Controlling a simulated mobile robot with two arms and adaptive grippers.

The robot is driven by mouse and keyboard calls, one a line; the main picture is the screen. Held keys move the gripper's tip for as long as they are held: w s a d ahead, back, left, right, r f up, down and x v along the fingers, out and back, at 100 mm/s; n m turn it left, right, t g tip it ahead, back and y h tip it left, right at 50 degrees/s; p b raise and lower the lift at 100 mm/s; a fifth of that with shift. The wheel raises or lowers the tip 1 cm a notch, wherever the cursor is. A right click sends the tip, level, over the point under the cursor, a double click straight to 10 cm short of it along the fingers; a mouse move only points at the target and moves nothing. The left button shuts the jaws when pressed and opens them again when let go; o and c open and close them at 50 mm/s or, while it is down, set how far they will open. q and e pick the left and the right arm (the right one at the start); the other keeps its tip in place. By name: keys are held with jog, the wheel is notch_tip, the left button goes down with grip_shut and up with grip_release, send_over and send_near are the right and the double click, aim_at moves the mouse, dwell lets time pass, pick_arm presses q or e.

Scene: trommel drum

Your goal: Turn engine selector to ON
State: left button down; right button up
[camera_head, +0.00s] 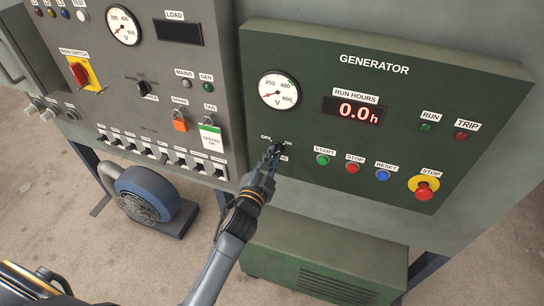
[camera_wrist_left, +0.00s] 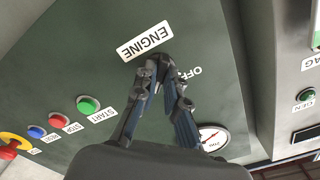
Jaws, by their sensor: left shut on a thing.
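The engine selector sits on the green generator panel (camera_head: 400,175), under the round voltmeter and between the OFF label (camera_head: 266,137) and the ON label (camera_head: 287,143). My left gripper (camera_head: 273,153) is at it, fingers shut on the selector and hiding nearly all of it, so I cannot tell which way its pointer stands. In the left wrist view my left gripper (camera_wrist_left: 165,72) has its fingertips against the panel, between the ENGINE label (camera_wrist_left: 145,40) and the OFF label (camera_wrist_left: 190,73). The ON label is hidden there. My right gripper is not in view.
To the right of the selector are the green START (camera_head: 322,159), red STOP (camera_head: 352,168) and blue RESET (camera_head: 382,175) buttons, and a red emergency stop (camera_head: 424,190). A grey switch panel (camera_head: 150,60) stands left. A blue blower (camera_head: 146,195) sits on the floor.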

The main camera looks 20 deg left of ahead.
pick_arm(q)
jog(key=c, duration=1.4)
grip_release()
jog(key=shift+s, duration=0.1)
jog(key=s, duration=1.1)
jog(key=shift+s+a, duration=0.15)
jog(key=shift+s, duration=0.25)
jog(key=s+d+f+n+g, duration=0.1)
jog(key=s+f+g, duration=0.2)
jog(key=f, duration=0.8)
jog(key=s+f+n+g+b, duration=0.1)
jog(key=s+f+g, duration=0.15)
jog(key=f, duration=0.85)
jog(key=s+d+f+n+g, duration=0.15)
jog(key=s+f, duration=0.25)
jog(key=f, duration=0.6)
jog(key=s+a+f+n+g, duration=0.2)
jog(key=s+a+f+g, duration=0.2)
jog(key=s+f, duration=0.6)
jog(key=s+a+f+n+g+b, duration=0.1)
jog(key=s+a+f+g, duration=0.3)
jog(key=s+f, duration=0.7)
jog(key=s+g, duration=0.2)
jog(key=s, duration=0.6)
jog(key=shift+a+f+n+y, duration=0.15)
jog(key=shift+f+n+y, duration=0.15)
jog(key=shift+n, duration=0.05)
